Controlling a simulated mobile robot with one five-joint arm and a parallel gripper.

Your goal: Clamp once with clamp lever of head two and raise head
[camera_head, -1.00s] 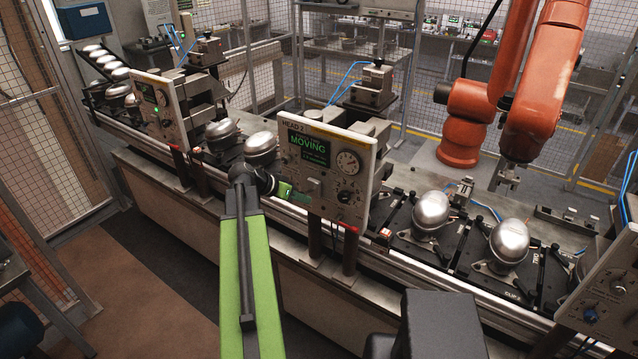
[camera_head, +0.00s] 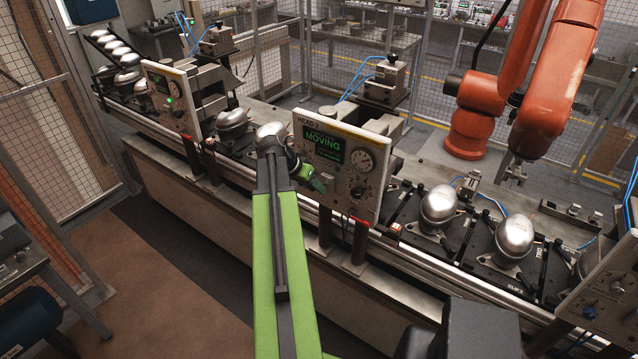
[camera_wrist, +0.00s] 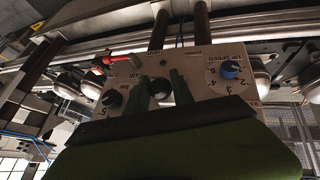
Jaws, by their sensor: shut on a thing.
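The head two panel (camera_head: 338,165) stands at the middle of the head view, with a green MOVING display (camera_head: 324,146) and a round gauge. My green gripper (camera_head: 317,182) reaches in from the left to the panel's lower left front, where the clamp lever is covered by it. In the wrist view the panel (camera_wrist: 190,78) appears upside down. There my gripper (camera_wrist: 160,82) has its two green fingers on either side of a dark round-ended lever (camera_wrist: 160,90), shut on it. The lever's exact tilt is hard to tell.
A blue knob (camera_wrist: 231,69) and a red-handled part (camera_wrist: 121,60) sit close by on the panel. Silver compressors (camera_head: 439,206) stand on pallets along the line. Another head panel (camera_head: 170,96) is to the left. An orange robot arm (camera_head: 540,95) stands behind the line.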

